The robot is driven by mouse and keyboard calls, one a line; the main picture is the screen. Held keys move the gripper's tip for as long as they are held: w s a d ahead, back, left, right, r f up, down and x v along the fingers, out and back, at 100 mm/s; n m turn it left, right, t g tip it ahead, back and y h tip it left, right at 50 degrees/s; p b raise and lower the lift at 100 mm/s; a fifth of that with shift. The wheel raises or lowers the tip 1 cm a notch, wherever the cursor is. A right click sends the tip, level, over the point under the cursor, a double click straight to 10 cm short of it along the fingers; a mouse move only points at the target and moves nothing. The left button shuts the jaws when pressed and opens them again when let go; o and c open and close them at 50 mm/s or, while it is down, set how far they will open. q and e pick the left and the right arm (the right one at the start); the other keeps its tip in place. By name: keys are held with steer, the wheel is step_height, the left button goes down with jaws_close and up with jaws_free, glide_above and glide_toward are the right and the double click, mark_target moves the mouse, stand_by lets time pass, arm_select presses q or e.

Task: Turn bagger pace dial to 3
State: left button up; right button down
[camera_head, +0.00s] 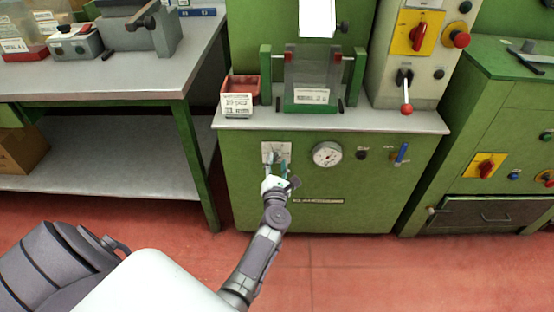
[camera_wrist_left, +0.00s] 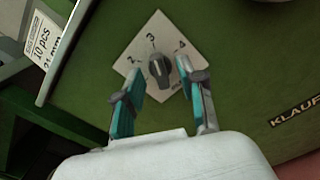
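The pace dial is a dark knob (camera_wrist_left: 159,70) on a white square plate (camera_head: 269,147) on the front of the green machine. The plate carries the numbers 2, 3 and 4 in the left wrist view; its lower part is partly hidden. A pale mark on the knob seems to face roughly toward the 3, but it is too small to be sure. My left gripper (camera_head: 277,162) is in front of the plate. Its two teal fingers are apart, one on either side of the knob, with visible gaps; I cannot tell their depth relative to it. My right gripper is out of view.
A round white gauge (camera_head: 327,154), a black knob (camera_head: 361,155) and a blue-handled valve (camera_head: 402,152) sit right of the dial. A grey ledge (camera_head: 385,122) juts out above, with a red bin (camera_head: 241,88) on it. A workbench (camera_head: 150,85) stands to the left.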

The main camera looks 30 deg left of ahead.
arm_select(q)
steer(key=shift+v, duration=2.75)
